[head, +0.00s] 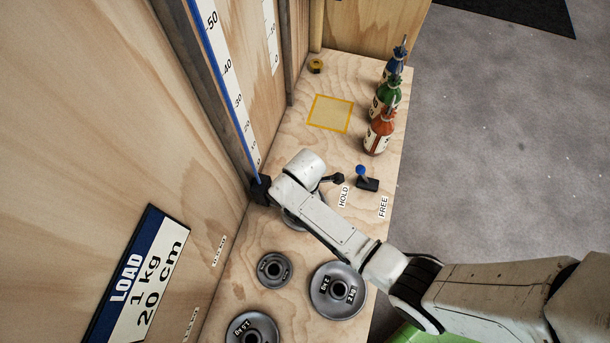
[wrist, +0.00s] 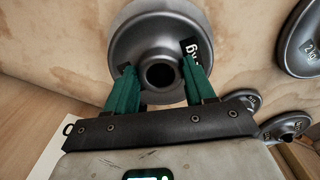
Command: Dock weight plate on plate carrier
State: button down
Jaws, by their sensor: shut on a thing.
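In the wrist view, my gripper (wrist: 160,82) has its two green fingers shut on a grey weight plate (wrist: 158,40), one on each side of its dark centre hole. A partly covered label on it ends in "g". In the head view my arm hides the gripper, and a grey plate (head: 296,222) shows partly beneath the arm; it appears to be the same one. A black block (head: 262,189) sits low on the blue-edged scale rail at the wall, beside my arm. I cannot tell whether it is the plate carrier.
Other grey plates lie on the wooden bench: a small one (head: 274,270), a larger one (head: 338,290) and one at the front (head: 252,330). A blue-knobbed lever (head: 363,174) stands by the HOLD and FREE labels. Bottles (head: 380,132) line the right edge. A yellow-outlined square (head: 330,114) is clear.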

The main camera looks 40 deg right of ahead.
jog(key=shift+f+b, duration=0.45)
jog(key=shift+f, duration=0.15)
jog(key=shift+f, duration=0.55)
dwell(2.1)
jog(key=c, duration=0.7)
grip_release()
jog(key=shift+o, duration=0.2)
jog(key=shift+s+f, duration=0.1)
notch_tip(320, 180, up, 11)
jog(key=p, duration=1.2)
